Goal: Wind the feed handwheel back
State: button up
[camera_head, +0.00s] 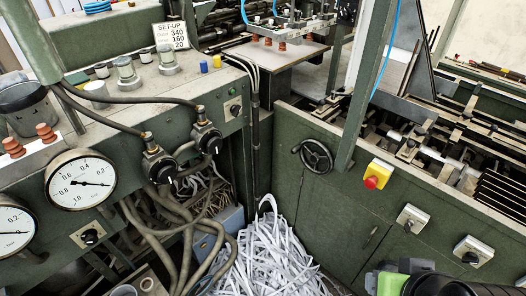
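The handwheel (329,160) is a black spoked wheel with a small side handle at its left. It is mounted on the upper part of the dark green machine panel (290,200), right of the picture's centre. The whole wheel shows and nothing touches it. Part of my arm, dark with a bright green section, shows at the bottom right, low and to the right of the wheel. My gripper's fingers are not in view, so I cannot see whether they are open or shut.
A yellow switch box with a red button (371,182) sits right of the wheel. Two grey rotary switches (412,218) are lower right. White paper strips (268,258) pile below the wheel. Hoses and pressure gauges (81,182) fill the left. A green post rises just right of the wheel.

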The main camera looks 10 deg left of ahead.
aim_at(315, 157)
jog(key=u, duration=0.35)
jog(key=i+u, duration=0.2)
jog(key=u, duration=0.3)
jog(key=i+l+u, duration=0.15)
jog(key=u, duration=0.3)
jog(key=i+l+u, duration=0.2)
jog(key=u, duration=0.3)
jog(key=i+l+u, duration=0.1)
jog(key=l+u, duration=0.15)
jog(key=u, duration=0.25)
jog(key=i+l+u, duration=0.1)
jog(key=l+u, duration=0.2)
jog(key=u, duration=0.15)
jog(key=l+u, duration=0.3)
jog(key=u, duration=0.2)
